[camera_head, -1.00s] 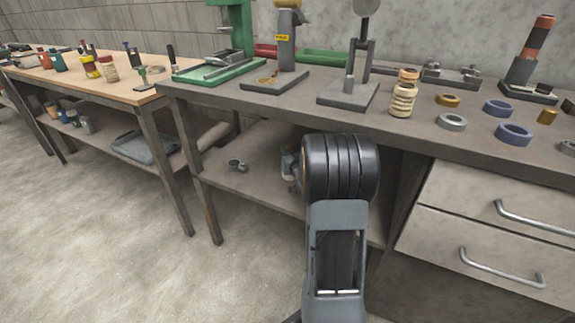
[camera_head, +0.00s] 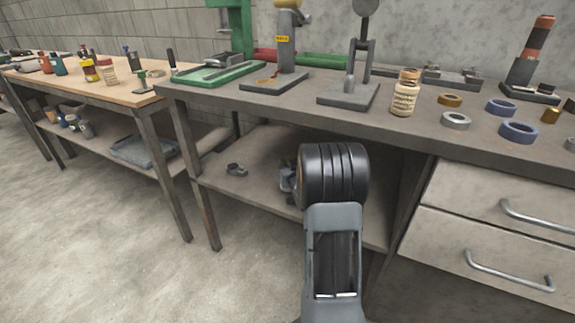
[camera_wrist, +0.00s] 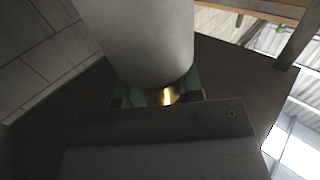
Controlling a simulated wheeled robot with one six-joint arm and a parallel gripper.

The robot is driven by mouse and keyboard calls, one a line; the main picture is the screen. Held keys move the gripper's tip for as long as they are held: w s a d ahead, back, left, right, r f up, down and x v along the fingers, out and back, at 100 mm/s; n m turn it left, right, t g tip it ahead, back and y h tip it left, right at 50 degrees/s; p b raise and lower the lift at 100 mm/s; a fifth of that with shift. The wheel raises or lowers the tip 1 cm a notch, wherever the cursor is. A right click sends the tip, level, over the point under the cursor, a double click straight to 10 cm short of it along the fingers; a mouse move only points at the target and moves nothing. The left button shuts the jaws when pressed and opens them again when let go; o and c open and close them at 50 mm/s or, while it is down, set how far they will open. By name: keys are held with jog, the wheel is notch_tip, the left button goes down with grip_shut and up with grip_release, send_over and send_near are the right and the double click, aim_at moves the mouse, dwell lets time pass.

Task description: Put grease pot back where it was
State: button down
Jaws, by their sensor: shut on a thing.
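My gripper (camera_wrist: 157,98) is at the lower middle of the wrist view, its greenish fingers shut at the base of a large plain pale cylinder (camera_wrist: 140,38). I take this cylinder to be the grease pot, seen very close; no label shows on it. A small bright golden patch shows between the fingers, and I cannot tell what it is.
Drawers (camera_head: 490,215) stand right. A wooden bench (camera_head: 90,90) with bottles is left.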

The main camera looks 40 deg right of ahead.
jog(key=shift+f+b, duration=0.35)
jog(key=shift+b, duration=0.05)
